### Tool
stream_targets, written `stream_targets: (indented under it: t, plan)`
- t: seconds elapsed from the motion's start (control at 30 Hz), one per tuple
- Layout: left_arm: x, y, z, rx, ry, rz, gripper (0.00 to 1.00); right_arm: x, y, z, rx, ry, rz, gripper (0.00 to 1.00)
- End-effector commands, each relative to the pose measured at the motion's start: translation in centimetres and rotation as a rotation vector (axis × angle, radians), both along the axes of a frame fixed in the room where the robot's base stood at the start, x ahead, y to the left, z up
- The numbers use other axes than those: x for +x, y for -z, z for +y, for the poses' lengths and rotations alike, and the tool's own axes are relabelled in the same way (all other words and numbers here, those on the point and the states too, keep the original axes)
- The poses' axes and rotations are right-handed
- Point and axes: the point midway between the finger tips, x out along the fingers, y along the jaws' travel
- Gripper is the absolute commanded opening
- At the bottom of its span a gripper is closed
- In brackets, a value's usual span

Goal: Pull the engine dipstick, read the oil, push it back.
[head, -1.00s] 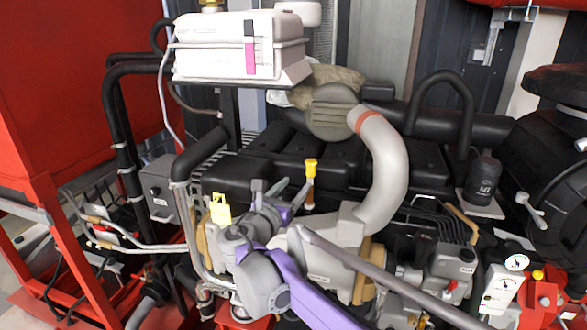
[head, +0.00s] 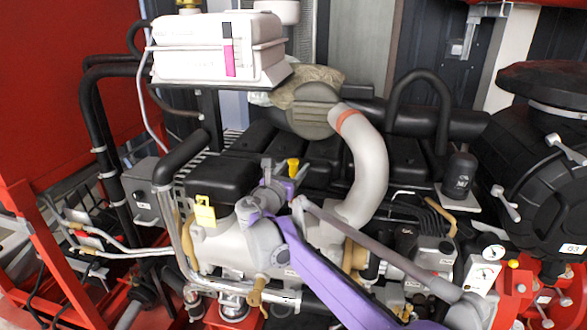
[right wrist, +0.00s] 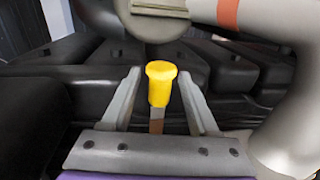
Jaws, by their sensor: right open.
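The dipstick has a yellow handle (head: 293,167) on a brownish stem, standing in the middle of the engine. It also shows in the right wrist view (right wrist: 160,82), upright between the two fingers. My right gripper (head: 281,174) is open at the handle, with one finger on either side. In the right wrist view, gaps show between the handle and both fingers (right wrist: 160,92). The stem's lower part is hidden behind the gripper palm. My left gripper is not in view.
A pale curved pipe (head: 372,165) with a red band rises close right of the dipstick. Black engine covers (head: 410,160) lie behind. A white box (head: 215,48) stands at upper left, and a yellow tag (head: 205,211) hangs left of my gripper.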

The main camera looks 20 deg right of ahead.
Motion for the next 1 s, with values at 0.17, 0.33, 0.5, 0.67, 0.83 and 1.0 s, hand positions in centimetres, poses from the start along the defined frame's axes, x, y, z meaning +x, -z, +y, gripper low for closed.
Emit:
stream_targets:
  t: [0.17,0.33,0.5,0.67,0.83,1.0]
  plan:
    - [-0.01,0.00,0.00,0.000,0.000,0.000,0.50,-0.02,0.00,0.02,0.000,0.000,0.000,0.35]
    - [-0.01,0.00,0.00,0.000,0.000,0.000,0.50,-0.02,-0.01,0.02,0.000,0.000,0.000,0.05]
    - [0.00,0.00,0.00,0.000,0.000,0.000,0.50,-0.03,-0.01,0.03,0.000,0.000,0.000,0.00]
    - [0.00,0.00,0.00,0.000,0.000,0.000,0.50,-0.03,-0.01,0.03,0.000,0.000,0.000,0.00]
    - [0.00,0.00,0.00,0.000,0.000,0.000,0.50,-0.03,-0.02,0.03,0.001,0.000,-0.001,0.00]
    - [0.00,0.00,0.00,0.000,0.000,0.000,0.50,-0.03,-0.02,0.03,0.001,0.000,-0.001,0.00]
